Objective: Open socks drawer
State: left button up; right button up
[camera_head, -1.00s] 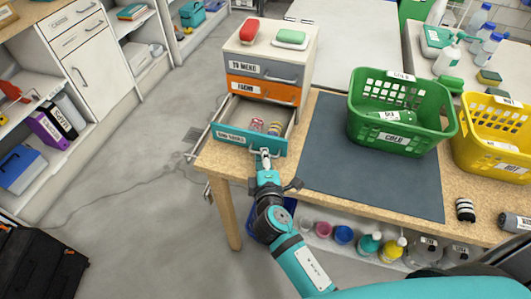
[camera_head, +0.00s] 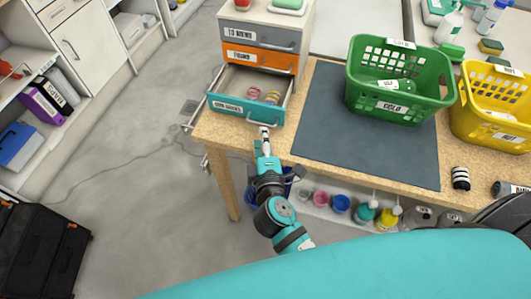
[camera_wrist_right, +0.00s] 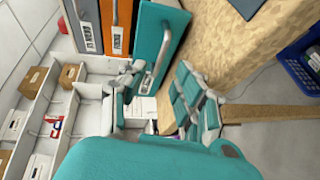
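The teal bottom drawer (camera_head: 238,103) of a small drawer unit is pulled out, with striped rolled items (camera_head: 263,95) inside. Its front label is too small to read surely. Its handle (camera_head: 264,122) is bare in the head view and also shows in the right wrist view (camera_wrist_right: 161,55). My right gripper (camera_head: 265,133) is just in front of the handle, apart from it. In the right wrist view its fingers (camera_wrist_right: 158,92) are spread with nothing held between them. My left gripper is not in view.
The unit's orange drawer (camera_head: 258,58) and grey drawer (camera_head: 262,36) above are shut. A black case (camera_head: 45,250) is on the floor.

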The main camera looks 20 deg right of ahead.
jog(key=v, duration=0.6)
jog(key=shift+s, duration=0.15)
jog(key=s+f+m+g+y, duration=0.1)
jog(key=s+f+g, duration=0.2)
jog(key=f, duration=0.8)
jog(key=s+f+m+g+y, duration=0.1)
jog(key=s+f+g, duration=0.15)
jog(key=f, duration=0.85)
jog(key=s+f+m+g+y, duration=0.15)
jog(key=s+f, duration=0.25)
jog(key=f, duration=0.7)
jog(key=s+d+f+m+g, duration=0.3)
jog(key=s+d+f, duration=0.3)
jog(key=s, duration=0.5)
jog(key=s+d+f+m+g, duration=0.4)
jog(key=s+d+f+m, duration=0.2)
jog(key=s+f, duration=0.5)
jog(key=shift+s+g, duration=0.3)
jog(key=shift+s, duration=0.35)
